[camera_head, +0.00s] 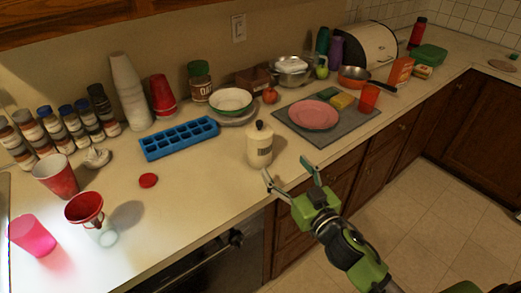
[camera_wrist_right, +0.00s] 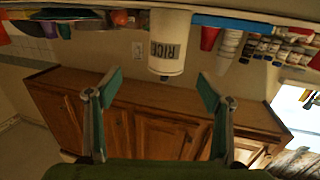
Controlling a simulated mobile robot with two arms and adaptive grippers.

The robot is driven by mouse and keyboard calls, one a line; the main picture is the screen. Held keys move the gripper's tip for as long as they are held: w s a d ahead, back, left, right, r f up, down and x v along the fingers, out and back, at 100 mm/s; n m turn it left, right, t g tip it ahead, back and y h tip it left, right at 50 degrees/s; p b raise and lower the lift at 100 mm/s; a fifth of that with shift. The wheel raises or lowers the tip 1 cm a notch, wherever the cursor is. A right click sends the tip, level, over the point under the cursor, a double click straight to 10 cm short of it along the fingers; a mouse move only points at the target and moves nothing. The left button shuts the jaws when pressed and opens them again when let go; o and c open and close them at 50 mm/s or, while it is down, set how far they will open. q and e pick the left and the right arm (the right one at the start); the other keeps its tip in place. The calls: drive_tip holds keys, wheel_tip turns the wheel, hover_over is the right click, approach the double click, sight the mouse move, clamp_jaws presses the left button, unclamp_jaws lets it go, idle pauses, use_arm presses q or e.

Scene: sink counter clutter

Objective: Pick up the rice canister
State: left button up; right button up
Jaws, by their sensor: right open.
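The rice canister (camera_head: 259,146) is a cream jar with a dark knobbed lid, standing upright near the counter's front edge. In the right wrist view the canister (camera_wrist_right: 169,42) appears upside down, with its "RICE" label readable, beyond and between my fingertips. My right gripper (camera_head: 290,175) is open and empty, just in front and to the right of the canister, apart from it. Its two teal-padded fingers also show in the right wrist view (camera_wrist_right: 159,85), spread wide. My left gripper is not in view.
A blue ice tray (camera_head: 180,138) lies left of the canister. A grey mat (camera_head: 345,133) with a pink plate (camera_head: 313,115) lies to its right. A bowl (camera_head: 230,100) stands behind. A red lid (camera_head: 148,180) and several cups are on the left.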

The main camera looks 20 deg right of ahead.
sight(266, 145)
drive_tip(key=shift+y, duration=0.3)
drive_tip(key=w, duration=0.2)
drive_tip(key=w+a+p, duration=0.1)
drive_tip(key=w, duration=0.2)
drive_tip(key=w+a+r+p, duration=0.1)
drive_tip(key=w, duration=0.1)
drive_tip(key=shift+w, duration=0.35)
drive_tip(key=shift+w+a, duration=0.1)
drive_tip(key=shift+w, duration=0.4)
drive_tip(key=w, duration=0.1)
drive_tip(key=w+p, duration=0.1)
drive_tip(key=w, duration=0.1)
drive_tip(key=w+a, duration=0.1)
drive_tip(key=shift+w+r+p, duration=0.2)
drive_tip(key=shift+r+p, duration=0.05)
drive_tip(key=shift+p, duration=0.05)
drive_tip(key=shift+w+f, duration=0.1)
drive_tip(key=shift+w, duration=0.3)
